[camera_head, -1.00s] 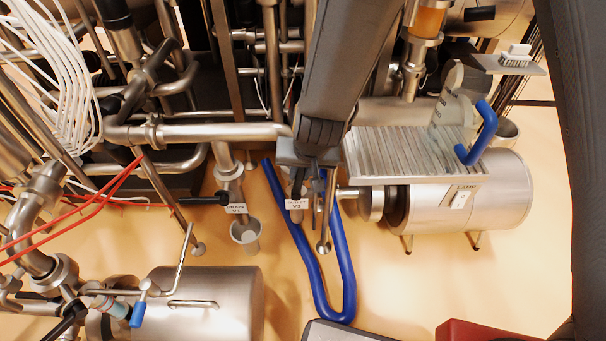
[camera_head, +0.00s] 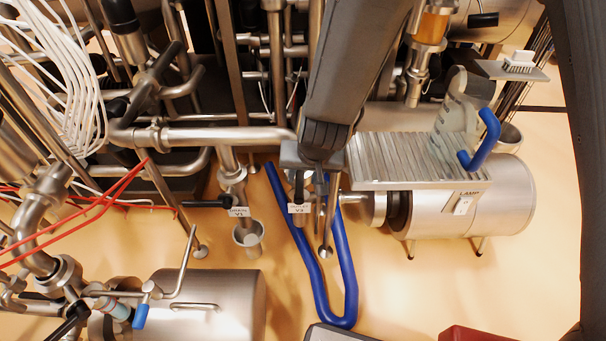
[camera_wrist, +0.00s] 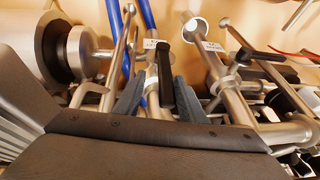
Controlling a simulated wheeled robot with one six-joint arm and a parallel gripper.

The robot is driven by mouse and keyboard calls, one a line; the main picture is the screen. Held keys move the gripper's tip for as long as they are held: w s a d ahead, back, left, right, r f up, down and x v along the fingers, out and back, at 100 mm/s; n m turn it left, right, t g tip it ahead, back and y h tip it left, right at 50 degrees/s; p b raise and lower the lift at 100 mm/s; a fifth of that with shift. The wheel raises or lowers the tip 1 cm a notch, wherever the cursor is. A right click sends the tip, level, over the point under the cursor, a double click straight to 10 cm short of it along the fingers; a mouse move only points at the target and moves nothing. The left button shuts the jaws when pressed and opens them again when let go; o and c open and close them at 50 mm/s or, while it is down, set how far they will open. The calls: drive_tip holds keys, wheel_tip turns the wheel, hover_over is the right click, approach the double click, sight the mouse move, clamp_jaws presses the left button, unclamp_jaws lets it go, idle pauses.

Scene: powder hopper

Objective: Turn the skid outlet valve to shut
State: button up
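The valve with the right-hand tag (camera_head: 298,208), whose small lettering seems to end in V2, has a black lever (camera_wrist: 165,75). The lever stands lengthwise in the wrist view and also shows just left of my wrist in the head view (camera_head: 298,185). My gripper (camera_wrist: 158,98) is open, with one grey finger on each side of the lever's line. A gap shows between the left finger and the lever; contact is not visible. The neighbouring valve, with the left-hand tag (camera_head: 238,212), has a black lever (camera_head: 205,204) pointing sideways. I cannot read which tag names the skid outlet.
A blue hose (camera_head: 340,265) lies on the floor just beyond the valves. A steel motor drum (camera_head: 470,205) with a ribbed plate (camera_head: 400,160) is at right. A steel tank (camera_head: 205,300) is at lower left. Pipes (camera_head: 210,135) crowd the space left of my arm.

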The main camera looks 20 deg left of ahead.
drive_tip(key=p+v, duration=0.4)
drive_tip(key=v, duration=0.3)
idle(0.5)
